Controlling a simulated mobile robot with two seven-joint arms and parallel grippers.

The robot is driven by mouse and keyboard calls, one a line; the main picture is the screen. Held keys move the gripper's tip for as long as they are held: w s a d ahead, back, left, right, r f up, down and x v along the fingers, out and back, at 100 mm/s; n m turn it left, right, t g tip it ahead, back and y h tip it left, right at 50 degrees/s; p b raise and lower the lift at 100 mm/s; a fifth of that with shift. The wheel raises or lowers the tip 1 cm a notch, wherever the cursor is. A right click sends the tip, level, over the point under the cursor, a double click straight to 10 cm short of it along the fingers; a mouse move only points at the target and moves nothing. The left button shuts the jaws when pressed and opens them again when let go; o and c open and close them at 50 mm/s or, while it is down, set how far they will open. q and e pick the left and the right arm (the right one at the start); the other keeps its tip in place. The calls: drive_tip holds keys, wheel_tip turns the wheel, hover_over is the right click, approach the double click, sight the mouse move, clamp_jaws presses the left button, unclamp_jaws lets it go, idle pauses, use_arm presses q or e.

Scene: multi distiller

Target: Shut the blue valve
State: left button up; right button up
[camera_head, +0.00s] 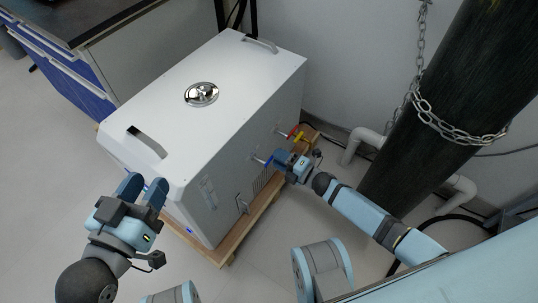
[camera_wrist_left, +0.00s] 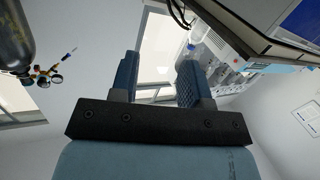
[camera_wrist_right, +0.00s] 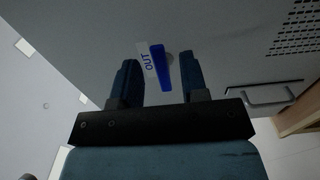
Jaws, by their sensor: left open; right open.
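The white distiller box (camera_head: 215,110) stands in the middle of the head view. Its blue valve (camera_head: 269,161) sits on the right side face, just left of my right gripper (camera_head: 279,160). In the right wrist view the blue valve handle (camera_wrist_right: 159,67) lies between the two open fingers of my right gripper (camera_wrist_right: 158,75), beside a label reading OUT (camera_wrist_right: 146,60). I cannot tell whether a finger touches it. My left gripper (camera_head: 142,188) is open and empty at the box's near left corner. Its open fingers (camera_wrist_left: 158,75) also show in the left wrist view.
A red handle (camera_head: 293,129) and a yellow one (camera_head: 300,137) sit further back on the same face. A wooden base (camera_head: 228,247) is under the box. A dark cylinder (camera_head: 455,90) with a chain (camera_head: 450,132) and a white pipe (camera_head: 367,136) stand at right.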

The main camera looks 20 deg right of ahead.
use_arm(q)
drive_tip(key=shift+w+a+r+m+b, duration=0.15)
drive_tip(key=shift+w+a+m+b, duration=0.05)
drive_tip(key=shift+w+m+b, duration=0.25)
use_arm(e)
drive_tip(key=shift+x, duration=2.2)
drive_tip(key=shift+c, duration=0.4)
clamp_jaws()
